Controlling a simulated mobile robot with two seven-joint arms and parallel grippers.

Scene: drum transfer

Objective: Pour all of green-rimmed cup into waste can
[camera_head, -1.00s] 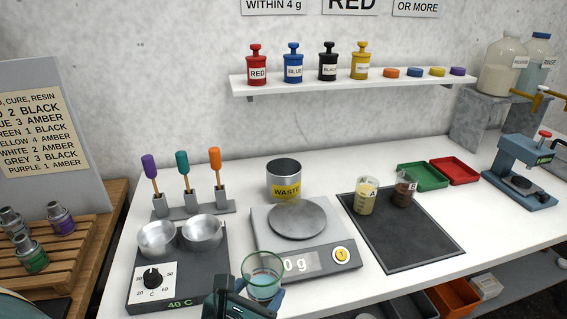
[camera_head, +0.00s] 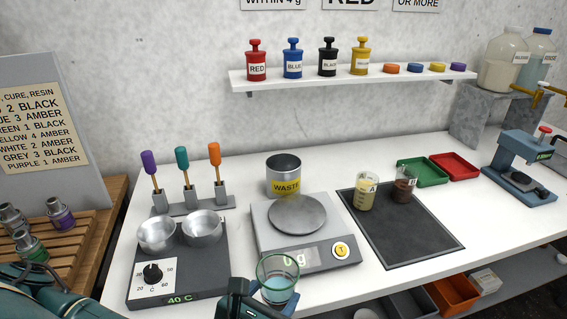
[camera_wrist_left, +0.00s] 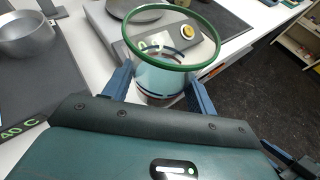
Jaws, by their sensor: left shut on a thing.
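The green-rimmed cup (camera_head: 278,278) is clear, with pale bluish contents low inside. My left gripper (camera_head: 268,302) is shut on it and holds it upright in front of the scale. In the left wrist view the cup (camera_wrist_left: 168,75) stands between the two blue fingers of the left gripper (camera_wrist_left: 160,95), its green rim towards the camera. The waste can (camera_head: 283,176) is a grey metal cylinder with a yellow WASTE label. It stands behind the scale, farther back than the cup. My right gripper is not in view.
The scale (camera_head: 270,235) lies between cup and can. A hot plate (camera_head: 200,280) with two metal bowls is at left. Stirrers (camera_head: 182,160) stand behind it. A dark mat (camera_head: 410,245) with two small cups is at right.

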